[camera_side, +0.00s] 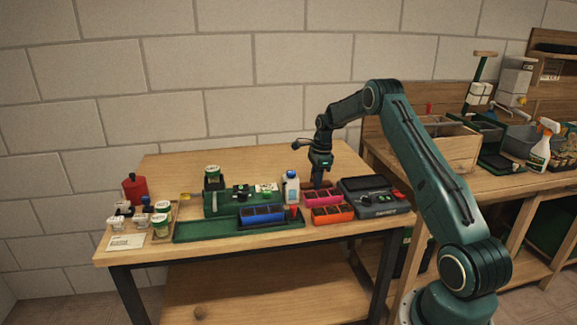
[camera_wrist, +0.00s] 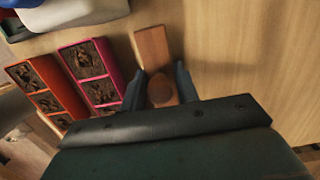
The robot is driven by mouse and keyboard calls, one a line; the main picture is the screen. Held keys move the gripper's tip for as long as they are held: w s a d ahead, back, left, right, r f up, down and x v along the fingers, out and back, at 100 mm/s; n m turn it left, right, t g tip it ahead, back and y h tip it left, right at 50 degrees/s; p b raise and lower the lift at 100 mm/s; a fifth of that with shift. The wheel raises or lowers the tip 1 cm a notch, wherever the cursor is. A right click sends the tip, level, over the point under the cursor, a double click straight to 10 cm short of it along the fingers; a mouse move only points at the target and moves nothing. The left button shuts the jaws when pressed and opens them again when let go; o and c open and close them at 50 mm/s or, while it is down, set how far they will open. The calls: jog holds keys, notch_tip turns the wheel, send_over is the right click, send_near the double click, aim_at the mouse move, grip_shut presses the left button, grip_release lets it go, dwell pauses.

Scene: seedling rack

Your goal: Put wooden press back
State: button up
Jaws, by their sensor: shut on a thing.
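The wooden press is a reddish-brown wooden block (camera_wrist: 152,46) with a rounded handle top (camera_wrist: 162,91), seen from above in the wrist view. My gripper (camera_wrist: 160,88) is shut on the handle, with one dark finger on each side of it. In the side view my gripper (camera_side: 318,180) points down behind the pink seedling tray, at the back right of the bench. The press is small and mostly hidden there by the gripper and tray. I cannot tell whether its base touches the tabletop.
The pink tray (camera_side: 322,199) and orange tray (camera_side: 333,214) sit close in front. A grey device (camera_side: 370,197) stands to the right, a white bottle (camera_side: 291,187) to the left. A blue tray (camera_side: 262,215) lies on a green tray (camera_side: 190,232). Bare wood lies behind.

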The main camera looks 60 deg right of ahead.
jog(key=shift+f, duration=0.55)
dwell(0.6)
jog(key=o, duration=1)
jog(key=r, duration=0.9)
jog(key=s+d+r, duration=0.1)
jog(key=r, duration=0.3)
jog(key=shift+s+d+r, duration=0.1)
jog(key=shift+r, duration=0.25)
